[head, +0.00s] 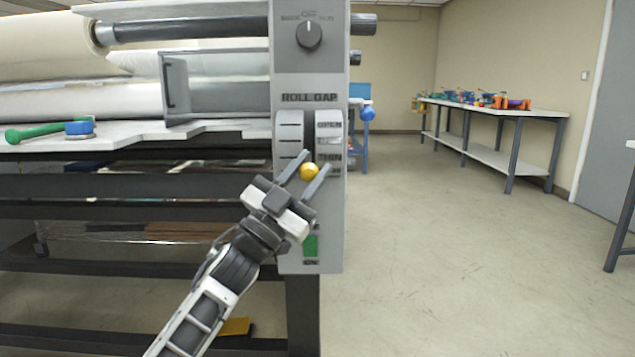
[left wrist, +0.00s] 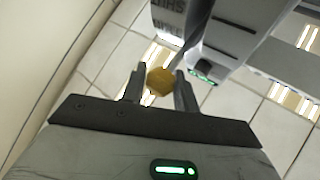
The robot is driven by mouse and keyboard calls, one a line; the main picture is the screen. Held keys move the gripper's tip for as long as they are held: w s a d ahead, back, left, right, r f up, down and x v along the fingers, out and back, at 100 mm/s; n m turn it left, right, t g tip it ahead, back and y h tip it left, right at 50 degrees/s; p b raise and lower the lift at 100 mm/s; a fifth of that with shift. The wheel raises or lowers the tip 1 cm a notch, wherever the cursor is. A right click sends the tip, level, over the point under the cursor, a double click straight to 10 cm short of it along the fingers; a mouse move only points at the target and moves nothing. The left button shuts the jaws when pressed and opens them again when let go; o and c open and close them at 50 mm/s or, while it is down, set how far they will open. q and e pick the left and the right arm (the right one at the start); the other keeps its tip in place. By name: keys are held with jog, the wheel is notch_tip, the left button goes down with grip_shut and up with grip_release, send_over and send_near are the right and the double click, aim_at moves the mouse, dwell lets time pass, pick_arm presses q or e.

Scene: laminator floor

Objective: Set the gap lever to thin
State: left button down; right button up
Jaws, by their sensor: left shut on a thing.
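The roll gap panel (head: 310,100) is on the grey end housing of the laminator, with a slotted scale marked OPEN at the top and THIN lower down. My left gripper (head: 310,170) is shut on the knob, one finger on each side. The knob also shows between the fingers in the left wrist view (left wrist: 160,82). My right gripper is not in view.
A rotary knob (head: 309,35) is above the panel and a green switch (head: 311,245) is below it. A green-handled tool (head: 35,132) and a blue item (head: 79,128) lie on the laminator bed. Open floor is to the right, before a bench (head: 492,110) with colourful items.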

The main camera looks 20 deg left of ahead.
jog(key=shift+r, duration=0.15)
pick_arm(q)
jog(key=c, duration=1.1)
grip_release()
jog(key=v, duration=1.6)
jog(key=shift+p, duration=0.35)
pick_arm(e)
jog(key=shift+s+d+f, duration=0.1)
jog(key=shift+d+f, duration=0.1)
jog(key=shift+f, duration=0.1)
pick_arm(q)
jog(key=shift+w+f, duration=0.1)
jog(key=shift+w, duration=0.05)
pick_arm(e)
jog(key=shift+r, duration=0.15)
